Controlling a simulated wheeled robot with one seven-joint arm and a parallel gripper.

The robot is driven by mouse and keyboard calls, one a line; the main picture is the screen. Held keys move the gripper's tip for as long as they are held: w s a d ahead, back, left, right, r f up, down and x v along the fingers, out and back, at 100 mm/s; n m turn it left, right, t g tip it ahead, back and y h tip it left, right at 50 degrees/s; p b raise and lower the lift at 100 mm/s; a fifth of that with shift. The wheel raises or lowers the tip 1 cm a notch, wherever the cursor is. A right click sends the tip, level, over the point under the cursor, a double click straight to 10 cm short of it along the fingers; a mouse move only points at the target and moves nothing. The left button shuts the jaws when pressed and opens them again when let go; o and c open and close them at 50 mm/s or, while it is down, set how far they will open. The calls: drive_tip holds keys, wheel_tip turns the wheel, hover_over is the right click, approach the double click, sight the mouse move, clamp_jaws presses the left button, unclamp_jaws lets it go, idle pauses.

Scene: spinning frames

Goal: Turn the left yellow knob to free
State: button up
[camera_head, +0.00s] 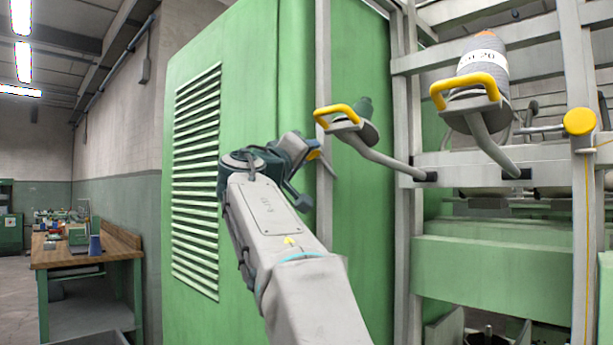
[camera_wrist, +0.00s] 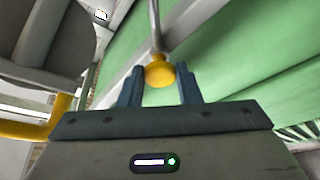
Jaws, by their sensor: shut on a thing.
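The left yellow knob (camera_wrist: 160,71) is between the two blue-grey fingers of my gripper (camera_wrist: 160,80) in the wrist view, and the fingers are shut on it. A grey rod runs behind the knob. In the head view only a small yellow piece of the knob (camera_head: 313,155) shows at my gripper (camera_head: 308,170), beside the grey post. The rest of the knob is hidden by my gripper. A second round yellow knob (camera_head: 579,121) is on the right post, with nothing touching it.
Two grey holders with yellow handles, the left (camera_head: 336,110) and the right (camera_head: 466,84), stick out above and beside my gripper. A grey bobbin (camera_head: 482,60) stands on the right one. The green cabinet (camera_head: 250,90) is close behind my arm. A workbench (camera_head: 85,252) stands far left.

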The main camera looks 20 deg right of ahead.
drive_tip(key=shift+w+a+f+m+g+h+b, duration=0.1)
drive_tip(key=shift+m+g+h+b, duration=0.45)
drive_tip(key=shift+m, duration=1.4)
drive_tip(key=shift+w+d+f+m+g+h+b, duration=0.2)
drive_tip(key=shift+m+g+h, duration=0.6)
drive_tip(key=shift+m, duration=1.2)
drive_tip(key=shift+s+a+r+m+g+h+b, duration=0.15)
drive_tip(key=shift+m+g+h+b, duration=0.5)
drive_tip(key=shift+m, duration=1.3)
drive_tip(key=shift+m+g, duration=0.3)
drive_tip(key=o, duration=1)
drive_tip(key=shift+c, duration=0.2)
drive_tip(key=shift+a, duration=0.1)
